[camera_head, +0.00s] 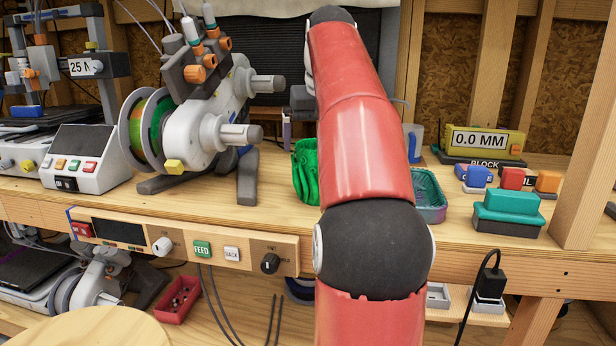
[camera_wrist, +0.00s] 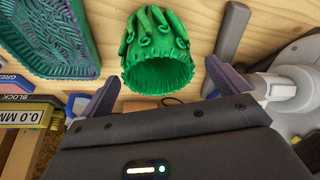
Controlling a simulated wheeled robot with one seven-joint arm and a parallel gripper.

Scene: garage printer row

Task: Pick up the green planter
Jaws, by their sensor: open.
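The green planter (camera_head: 306,171) stands on the wooden bench, partly hidden behind my red arm in the head view. In the wrist view the planter (camera_wrist: 157,50) shows its ribbed, curled outer side and its round open rim, which faces my gripper. My gripper (camera_wrist: 162,84) is open and empty, with one finger on each side of the planter's rim in the picture. The fingertips appear apart from the planter. In the head view my gripper is mostly hidden behind my arm.
A teal patterned tray (camera_head: 429,194) lies right of the planter. A grey-white spool machine (camera_head: 205,125) stands close on its left. A yellow gauge block (camera_head: 482,142) and several coloured blocks stand at the right. A control panel (camera_head: 185,240) runs along the bench front.

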